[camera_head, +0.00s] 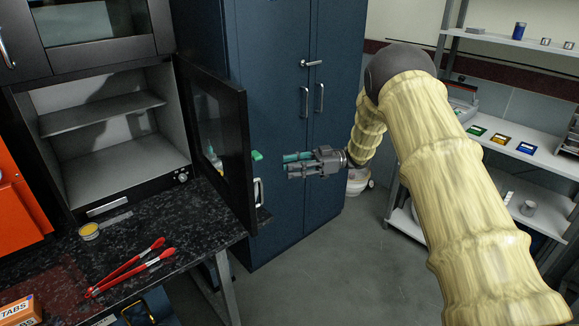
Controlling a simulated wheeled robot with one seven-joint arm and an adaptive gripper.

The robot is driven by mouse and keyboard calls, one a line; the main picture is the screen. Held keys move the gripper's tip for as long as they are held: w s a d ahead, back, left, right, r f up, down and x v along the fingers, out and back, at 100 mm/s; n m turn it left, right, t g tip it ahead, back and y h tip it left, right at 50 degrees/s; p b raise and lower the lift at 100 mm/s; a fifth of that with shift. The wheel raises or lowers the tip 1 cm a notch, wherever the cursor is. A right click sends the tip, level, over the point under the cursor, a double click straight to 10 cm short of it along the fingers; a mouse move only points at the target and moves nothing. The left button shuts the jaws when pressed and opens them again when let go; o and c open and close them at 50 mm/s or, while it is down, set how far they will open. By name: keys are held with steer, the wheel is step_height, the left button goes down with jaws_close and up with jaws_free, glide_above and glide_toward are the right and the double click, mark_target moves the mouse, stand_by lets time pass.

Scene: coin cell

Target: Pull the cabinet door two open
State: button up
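A black cabinet door (222,145) with a glass pane stands swung open at the right of the open black cabinet (130,190). A silver handle (258,191) shows at the door's right edge. A tall blue cabinet (275,60) behind has two closed doors with upright handles (320,97) and a lever (310,63). Which door is number two, I cannot tell. My gripper (289,164) points left in front of the blue cabinet, right of the black door's edge and apart from it. Its fingers look close together; no held thing shows. A small green piece (257,155) shows by the door's edge.
A dark speckled counter (200,222) holds red tongs (130,268), a small yellow-topped tin (89,231) and an orange box (18,310). White shelves (515,150) with small items stand at right. Grey floor (320,270) is clear between.

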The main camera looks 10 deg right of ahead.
steer(key=d, duration=1)
steer(key=shift+w+d+r, duration=0.15)
steer(key=shift+d+r, duration=0.05)
steer(key=shift+c, duration=0.5)
